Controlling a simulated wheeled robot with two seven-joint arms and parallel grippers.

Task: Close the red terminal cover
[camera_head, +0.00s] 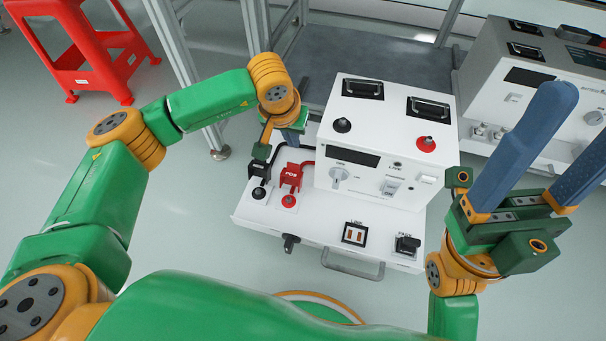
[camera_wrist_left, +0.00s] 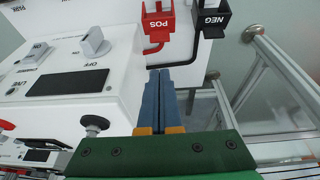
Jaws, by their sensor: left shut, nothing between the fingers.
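The red terminal cover (camera_head: 291,176), marked POS, stands raised on the white unit's front ledge, with the red terminal (camera_head: 289,201) bare in front of it. It also shows at the top of the left wrist view (camera_wrist_left: 157,22), with a black cable beside it. My left gripper (camera_head: 292,137) is just behind the red cover, partly hidden by its own wrist. In the left wrist view its blue fingers (camera_wrist_left: 160,78) are together and empty, apart from the cover. My right gripper (camera_head: 578,120) is open and empty at the right.
A black NEG cover (camera_head: 259,169) stands directly left of the red one; it also shows in the left wrist view (camera_wrist_left: 210,18). The white unit's raised box (camera_head: 385,165) is right of the covers. A metal frame (camera_head: 185,70) stands behind. A second unit (camera_head: 500,70) is at back right.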

